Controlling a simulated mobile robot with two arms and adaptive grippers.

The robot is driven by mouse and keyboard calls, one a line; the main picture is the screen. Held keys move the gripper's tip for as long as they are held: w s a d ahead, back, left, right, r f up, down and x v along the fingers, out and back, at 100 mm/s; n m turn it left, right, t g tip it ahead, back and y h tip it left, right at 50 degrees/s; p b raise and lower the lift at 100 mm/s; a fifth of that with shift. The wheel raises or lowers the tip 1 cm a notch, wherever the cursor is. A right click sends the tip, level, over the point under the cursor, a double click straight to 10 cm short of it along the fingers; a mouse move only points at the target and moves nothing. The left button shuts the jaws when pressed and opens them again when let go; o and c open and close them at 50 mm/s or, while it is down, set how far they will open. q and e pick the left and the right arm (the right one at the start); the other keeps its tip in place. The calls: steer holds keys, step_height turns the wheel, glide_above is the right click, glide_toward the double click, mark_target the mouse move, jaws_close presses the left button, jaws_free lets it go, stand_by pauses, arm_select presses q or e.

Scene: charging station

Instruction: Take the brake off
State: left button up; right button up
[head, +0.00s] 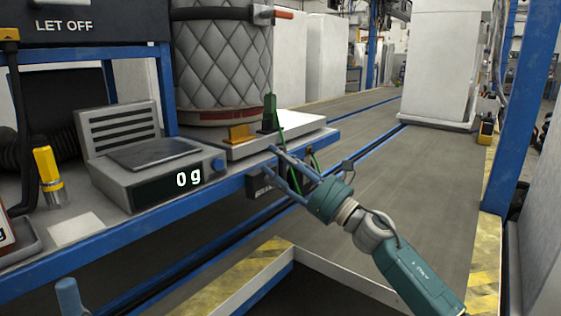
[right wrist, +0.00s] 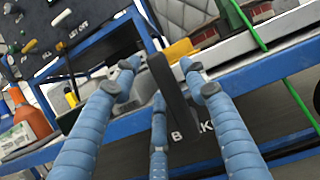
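The brake is a dark box with a partly hidden label (head: 262,189) under the blue table edge. The label reads "B…AK" in the right wrist view (right wrist: 197,131), with a black upright handle (right wrist: 168,88) in front of it. My right gripper (head: 279,165) is at the brake, its blue fingers spread apart. In the right wrist view its fingers (right wrist: 158,82) stand around the handle, two to the sides and one below. I cannot tell whether they touch it. A blue rounded tip (head: 68,294) at the bottom left may be a finger of my left gripper.
A scale (head: 165,186) reading "0 g" stands on the blue table (head: 215,190). A quilted cylinder (head: 222,60) stands behind on a white platform (head: 290,128). Green cables hang near the brake. A blue post (head: 515,110) stands at the right. Open floor (head: 400,190) lies beyond my right arm.

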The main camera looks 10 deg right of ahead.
steer(key=shift+r, duration=0.1)
steer(key=v, duration=1.2)
stand_by(0.4)
